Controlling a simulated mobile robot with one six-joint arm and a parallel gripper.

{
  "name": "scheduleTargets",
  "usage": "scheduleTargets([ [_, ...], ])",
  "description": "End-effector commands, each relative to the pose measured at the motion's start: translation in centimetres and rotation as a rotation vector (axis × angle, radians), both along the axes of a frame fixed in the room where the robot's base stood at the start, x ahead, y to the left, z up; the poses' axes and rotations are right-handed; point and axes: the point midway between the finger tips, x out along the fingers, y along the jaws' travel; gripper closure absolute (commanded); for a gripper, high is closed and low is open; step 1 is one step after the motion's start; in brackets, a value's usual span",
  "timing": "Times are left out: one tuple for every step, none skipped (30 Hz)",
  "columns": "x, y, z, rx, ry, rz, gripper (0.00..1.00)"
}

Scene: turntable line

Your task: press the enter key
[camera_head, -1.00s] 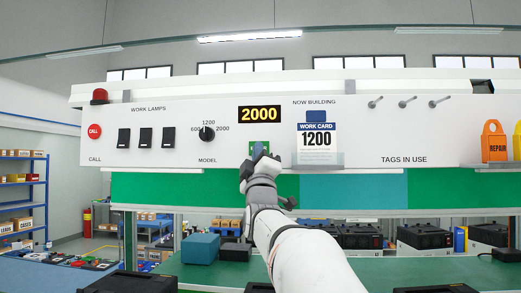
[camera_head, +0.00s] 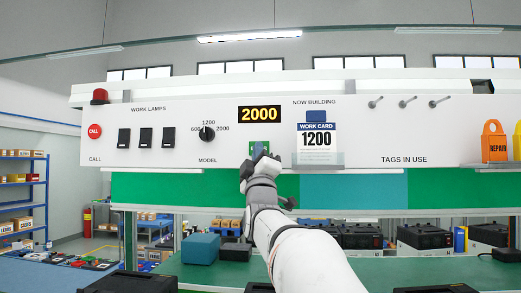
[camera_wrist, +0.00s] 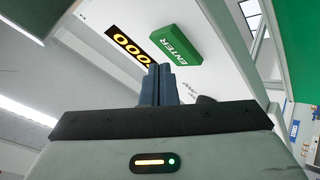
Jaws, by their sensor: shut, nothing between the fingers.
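The green enter key (camera_wrist: 178,47) stands out from the white panel in the wrist view, with "ENTER" in white letters on its face. In the head view the key (camera_head: 251,148) is mostly hidden behind my gripper, below the yellow "2000" display (camera_head: 260,114). My gripper (camera_head: 258,151) is shut and empty, in front of the key's lower part. In the wrist view my gripper's closed blue fingertips (camera_wrist: 158,72) end just beside the key's lower left edge. I cannot tell whether they touch it.
The model knob (camera_head: 207,133) is left of the key and the work card (camera_head: 316,138) reading 1200 is right of it. A narrow ledge (camera_head: 380,171) runs along the panel's bottom. A green bench (camera_head: 400,268) with black and blue boxes lies below.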

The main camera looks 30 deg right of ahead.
Motion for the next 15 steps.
scheduleTargets([
  [0.01,0.00,-0.01,0.000,0.000,0.000,1.00],
  [0.03,-0.02,-0.02,0.000,0.000,0.000,1.00],
  [0.08,-0.04,-0.03,0.000,0.000,0.000,1.00],
  [0.14,-0.08,-0.06,0.000,0.000,0.000,1.00],
  [0.21,-0.12,-0.07,0.000,0.000,0.000,1.00],
  [0.33,-0.19,-0.10,0.000,0.000,0.000,1.00],
  [0.42,-0.24,-0.09,0.000,0.000,0.000,1.00],
  [0.52,-0.29,-0.08,0.000,0.000,0.000,1.00],
  [0.65,-0.38,-0.07,0.000,0.000,0.000,1.00],
  [0.74,-0.43,-0.08,0.000,0.000,0.000,1.00],
  [0.81,-0.46,-0.07,0.000,0.000,0.000,1.00],
  [0.87,-0.49,-0.05,0.000,0.000,0.000,1.00],
  [0.88,-0.50,-0.03,0.000,0.000,0.000,1.00],
  [0.88,-0.49,-0.02,0.000,0.000,0.000,1.00],
  [0.87,-0.49,0.01,0.000,0.000,0.000,1.00],
])
